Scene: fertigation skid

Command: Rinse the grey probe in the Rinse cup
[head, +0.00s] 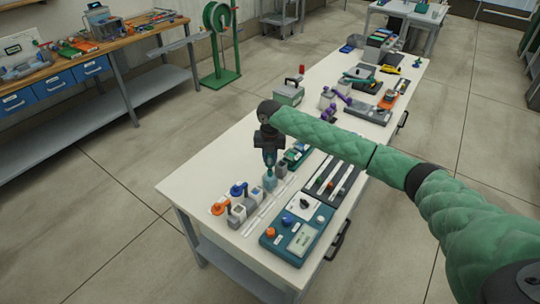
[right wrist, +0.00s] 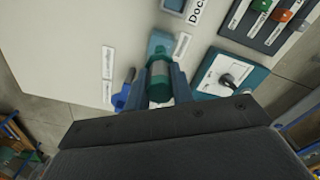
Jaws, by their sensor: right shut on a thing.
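My right gripper (head: 269,158) points down over the row of small cups and bottles on the white table. In the right wrist view its fingers (right wrist: 158,90) are shut on an upright-looking cylinder (right wrist: 158,72) with a grey band and green ends. This may be the grey probe; its lower end is hidden. In the head view a teal holder or cup (head: 270,181) is directly below the gripper; I cannot tell whether the held thing touches it. Labels near the cups are too small to read, so I cannot tell which is the Rinse cup. My left gripper is not in view.
A blue-capped bottle (head: 237,189), an orange-capped one (head: 218,209) and a white cup (head: 237,215) stand close left. A teal meter box (head: 298,234) lies at the front, with a dark tray (head: 333,180) behind it. Further back are tools and purple items.

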